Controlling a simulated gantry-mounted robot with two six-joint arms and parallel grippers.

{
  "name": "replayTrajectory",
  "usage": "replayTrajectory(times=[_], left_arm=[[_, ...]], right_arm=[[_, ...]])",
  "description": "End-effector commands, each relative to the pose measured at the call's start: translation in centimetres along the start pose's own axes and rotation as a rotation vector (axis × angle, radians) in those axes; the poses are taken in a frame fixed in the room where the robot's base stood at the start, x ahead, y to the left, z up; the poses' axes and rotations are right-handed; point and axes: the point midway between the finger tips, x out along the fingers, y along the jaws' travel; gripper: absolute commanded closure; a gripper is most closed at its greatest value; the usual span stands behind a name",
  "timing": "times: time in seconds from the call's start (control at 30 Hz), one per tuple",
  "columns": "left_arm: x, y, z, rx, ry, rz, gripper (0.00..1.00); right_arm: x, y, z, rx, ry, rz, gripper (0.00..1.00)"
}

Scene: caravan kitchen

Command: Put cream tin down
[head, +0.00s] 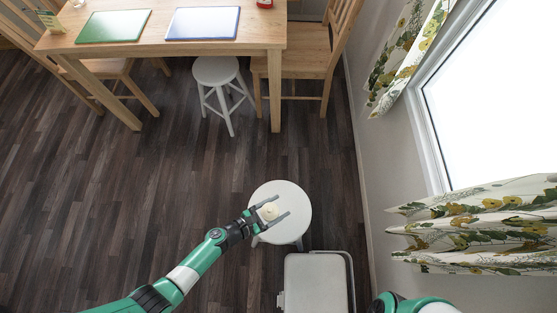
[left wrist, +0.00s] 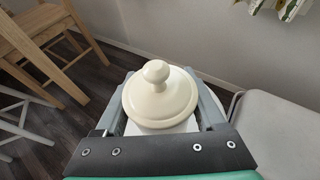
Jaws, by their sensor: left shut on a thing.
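The cream tin (head: 269,211) is a round, cream-coloured tin whose lid has a ball knob. My left gripper (head: 274,211) is shut on it, with a finger on each side, over the white round stool (head: 290,195). In the left wrist view, the tin's lid and knob (left wrist: 158,95) show between the two fingers (left wrist: 162,100). The lid hides the tin's body, so I cannot tell whether it touches the stool top. Part of my right arm shows at the bottom right of the head view, but its gripper is out of view.
A pale-lidded bin (head: 315,283) stands just below the stool, close to the wall. A wooden table (head: 255,33) with green and blue mats, wooden chairs and another white stool (head: 215,70) are at the top. Open dark floor lies to the left.

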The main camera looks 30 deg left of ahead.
Motion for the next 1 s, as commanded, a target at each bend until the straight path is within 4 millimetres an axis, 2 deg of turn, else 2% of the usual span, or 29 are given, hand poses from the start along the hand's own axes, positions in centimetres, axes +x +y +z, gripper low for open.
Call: replayTrajectory(times=[0.03, 0.13, 0.4, 0.47, 0.6, 1.0], left_arm=[[1.4, 0.8, -1.7, -0.003, 0.0, 0.004, 0.85], [2.6, 1.7, -2.6, -0.002, 0.0, 0.002, 0.85], [3.4, 2.3, -3.0, 0.0, 0.001, 0.001, 0.85], [4.0, 2.7, -3.6, -0.001, 0.0, 0.002, 0.85], [4.9, 2.6, -6.1, -0.001, 0.0, 0.0, 0.85], [5.0, 2.5, -6.4, 0.0, 0.001, 0.0, 0.85]], right_arm=[[-1.4, 0.0, 1.4, 0.0, -0.002, 0.0, 0.25], [-2.1, 0.0, 2.0, 0.0, -0.002, 0.0, 0.25], [-2.5, 0.0, 2.3, 0.0, -0.001, 0.0, 0.25], [-3.0, 0.0, 2.8, 0.0, -0.001, 0.0, 0.25], [-4.7, 0.0, 4.4, 0.0, -0.001, 0.0, 0.25], [-4.9, 0.0, 4.5, 0.0, -0.001, 0.0, 0.25]])
